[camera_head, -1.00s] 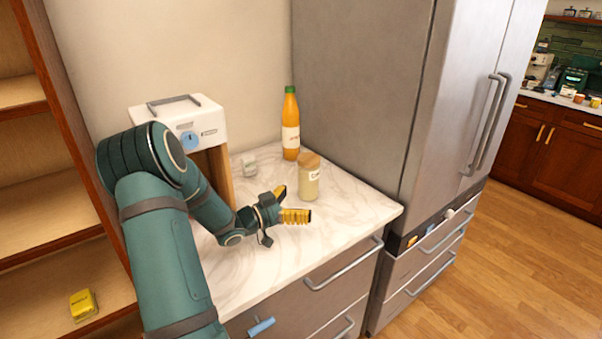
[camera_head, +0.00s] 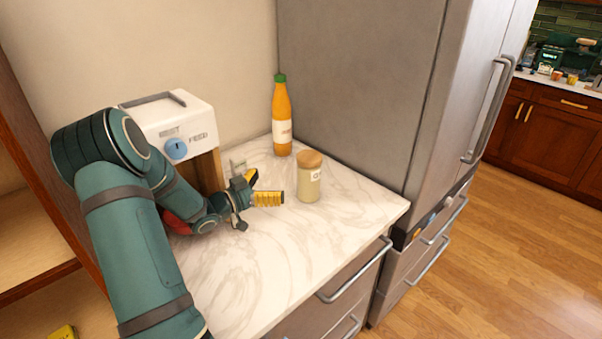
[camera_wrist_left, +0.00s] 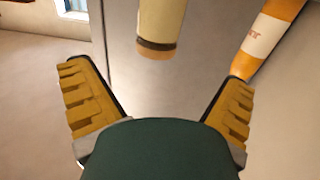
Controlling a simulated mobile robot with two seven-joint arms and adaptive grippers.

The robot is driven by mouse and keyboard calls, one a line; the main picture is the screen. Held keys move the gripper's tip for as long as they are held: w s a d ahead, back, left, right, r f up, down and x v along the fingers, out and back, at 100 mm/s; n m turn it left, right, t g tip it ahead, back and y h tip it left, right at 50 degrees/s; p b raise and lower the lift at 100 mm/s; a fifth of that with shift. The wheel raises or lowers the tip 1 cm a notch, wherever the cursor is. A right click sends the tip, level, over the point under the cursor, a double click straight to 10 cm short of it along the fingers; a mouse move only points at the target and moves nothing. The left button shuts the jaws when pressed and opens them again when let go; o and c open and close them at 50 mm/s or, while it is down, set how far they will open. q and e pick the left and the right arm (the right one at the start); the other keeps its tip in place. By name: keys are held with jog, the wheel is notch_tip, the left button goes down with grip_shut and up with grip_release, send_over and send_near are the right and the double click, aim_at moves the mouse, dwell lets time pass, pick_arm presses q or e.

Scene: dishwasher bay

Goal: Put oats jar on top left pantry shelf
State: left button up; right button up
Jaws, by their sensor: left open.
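My left gripper (camera_head: 268,187) is open and empty, with yellow fingers, just left of the jar and low over the counter. Pantry shelves (camera_head: 35,240) show in part at the left edge; the top left shelf is not clearly in view. My right gripper is not in view.
An orange bottle (camera_head: 281,122) with a green cap stands behind the jar. A white appliance (camera_head: 180,125) and a small pale box (camera_head: 238,162) are at the back left. A red object (camera_head: 178,222) is partly hidden under my arm. The front of the marble counter (camera_head: 300,250) is clear.

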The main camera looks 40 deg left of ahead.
aim_at(298, 170)
pick_arm(q)
jog(key=w, duration=0.5)
jog(key=w+d, duration=0.1)
jog(key=w, duration=0.2)
jog(key=shift+w+d+b, duration=0.1)
jog(key=shift+w+b, duration=0.15)
jog(key=shift+b, duration=0.15)
jog(key=shift+w+d+b, duration=0.15)
jog(key=shift+w+d, duration=0.05)
jog(key=shift+w, duration=0.65)
jog(key=shift+w+d+b, duration=0.1)
jog(key=shift+w+d, duration=0.1)
jog(key=shift+w, duration=0.65)
jog(key=shift+w+d+b, duration=0.15)
jog(key=shift+w+d, duration=0.05)
jog(key=shift+w, duration=0.65)
jog(key=shift+r, duration=0.1)
jog(key=c, duration=1.2)
